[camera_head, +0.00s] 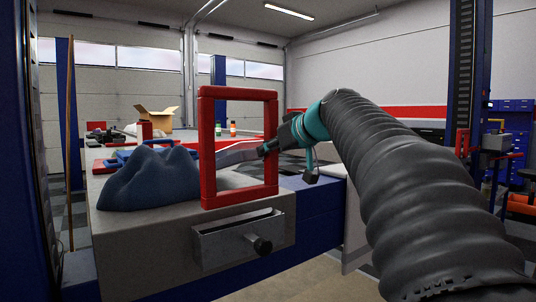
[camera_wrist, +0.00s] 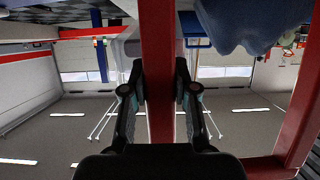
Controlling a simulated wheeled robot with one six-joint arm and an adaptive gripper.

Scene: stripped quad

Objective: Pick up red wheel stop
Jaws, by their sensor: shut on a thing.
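The red wheel stop is an upright rectangular frame (camera_head: 207,150) at the front of the grey workbench in the head view. My gripper (camera_head: 268,148) is at its right-hand upright, about mid-height. In the wrist view, a red bar of the wheel stop (camera_wrist: 158,40) runs between the two fingers of my gripper (camera_wrist: 160,92), which are shut on it. Another red bar (camera_wrist: 305,110) shows at the right edge there. I cannot tell whether the bottom of the frame touches the bench.
A crumpled dark blue cloth (camera_head: 150,180) lies left of the frame on the workbench (camera_head: 130,225). A grey drawer (camera_head: 225,245) with a black knob is below the frame. A cardboard box (camera_head: 155,119) and small bottles (camera_head: 233,129) stand farther back.

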